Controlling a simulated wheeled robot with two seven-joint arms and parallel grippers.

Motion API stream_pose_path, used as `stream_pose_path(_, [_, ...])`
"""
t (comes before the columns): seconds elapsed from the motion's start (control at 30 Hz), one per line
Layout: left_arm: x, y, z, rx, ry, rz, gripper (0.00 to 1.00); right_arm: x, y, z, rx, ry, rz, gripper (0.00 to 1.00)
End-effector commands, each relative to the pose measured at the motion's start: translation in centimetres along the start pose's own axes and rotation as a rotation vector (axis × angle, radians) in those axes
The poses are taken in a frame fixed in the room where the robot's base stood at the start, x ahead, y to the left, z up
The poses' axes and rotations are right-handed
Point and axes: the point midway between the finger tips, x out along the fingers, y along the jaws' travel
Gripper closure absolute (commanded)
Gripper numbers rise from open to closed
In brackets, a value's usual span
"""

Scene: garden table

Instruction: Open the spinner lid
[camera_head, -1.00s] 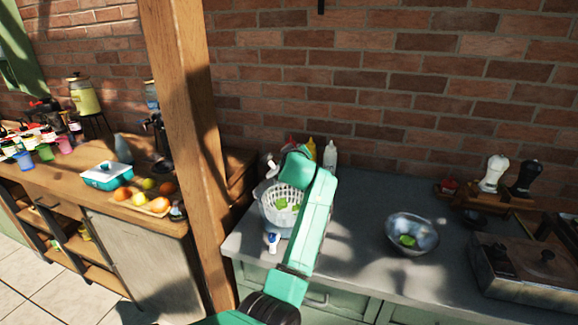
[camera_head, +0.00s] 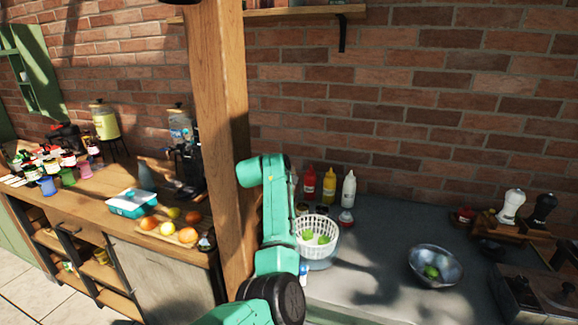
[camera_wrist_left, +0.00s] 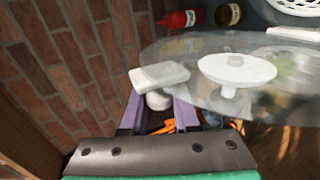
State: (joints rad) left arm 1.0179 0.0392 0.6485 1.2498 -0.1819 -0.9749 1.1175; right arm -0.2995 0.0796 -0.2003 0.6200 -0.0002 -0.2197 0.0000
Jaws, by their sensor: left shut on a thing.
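The spinner's white slotted basket (camera_head: 333,246) stands on the grey counter in the head view, its top uncovered, with green pieces inside. Its rim also shows at the top right of the left wrist view (camera_wrist_left: 296,7). The clear round spinner lid (camera_wrist_left: 265,92), with a white centre hub (camera_wrist_left: 236,70) and a white crank knob (camera_wrist_left: 160,76), fills much of the wrist view, apart from the basket. My left gripper (camera_wrist_left: 158,103) is shut on the crank knob's stem. In the head view my teal arm hides that gripper and the lid. My right gripper is not in view.
Red (camera_head: 309,184), yellow (camera_head: 329,186) and white (camera_head: 348,190) bottles stand behind the basket. A metal bowl (camera_head: 452,276) with a green piece is to the right, with clear counter between. A wooden post (camera_head: 222,120) and brick wall are close to my arm.

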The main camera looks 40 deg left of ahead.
Motion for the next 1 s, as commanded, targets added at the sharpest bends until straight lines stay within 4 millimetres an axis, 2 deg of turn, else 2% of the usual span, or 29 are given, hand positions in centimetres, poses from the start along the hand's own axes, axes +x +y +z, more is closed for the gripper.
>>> stream_pose_path(0.23, [0.09, -0.14, -1.18, -0.062, -0.025, 0.001, 1.0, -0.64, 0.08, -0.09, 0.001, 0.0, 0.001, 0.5])
stream_pose_path(0.67, [0.15, -0.28, -1.29, -0.072, -0.032, 0.001, 1.0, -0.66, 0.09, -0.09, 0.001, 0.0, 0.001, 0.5])
stream_pose_path(0.7, [0.15, -0.28, -1.29, -0.072, -0.031, 0.001, 0.67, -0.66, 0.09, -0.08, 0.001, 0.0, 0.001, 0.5])
stream_pose_path(0.77, [0.16, -0.28, -1.29, -0.071, -0.031, 0.001, 0.44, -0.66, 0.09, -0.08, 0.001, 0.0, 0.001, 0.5])
stream_pose_path(0.8, [0.16, -0.29, -1.29, -0.071, -0.031, 0.001, 0.41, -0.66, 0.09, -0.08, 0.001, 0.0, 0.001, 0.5])
stream_pose_path(1.0, [0.16, -0.3, -1.3, -0.071, -0.031, 0.0, 0.41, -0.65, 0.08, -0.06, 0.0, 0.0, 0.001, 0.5])
